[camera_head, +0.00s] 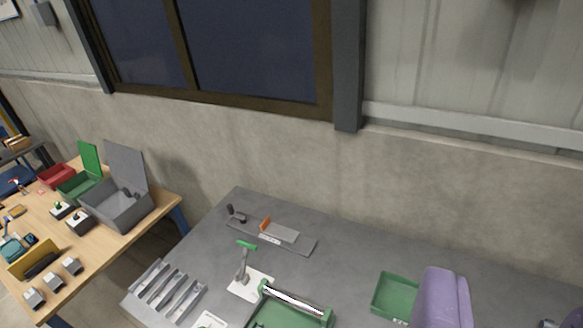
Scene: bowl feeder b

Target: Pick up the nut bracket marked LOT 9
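I cannot pick out a nut bracket marked LOT 9; no lettering is readable at this distance. The grey table (345,250) holds several small fixtures. At its left corner is a grey slotted rack (166,290). A grey plate with an orange-tipped block (280,233) lies at the back. A green-topped stand (243,265) rises from a white base. A green tray with a pale roller (292,300) is cut off at the bottom edge, and a green bin (395,296) is to its right. My gripper's fingers are not in view.
A purple rounded form, perhaps part of my arm, covers the lower right. A wooden table (150,215) on the left holds a grey open-lidded box (118,205), red and green bins and several small parts. A wall with a dark window stands behind. The grey table's back right is clear.

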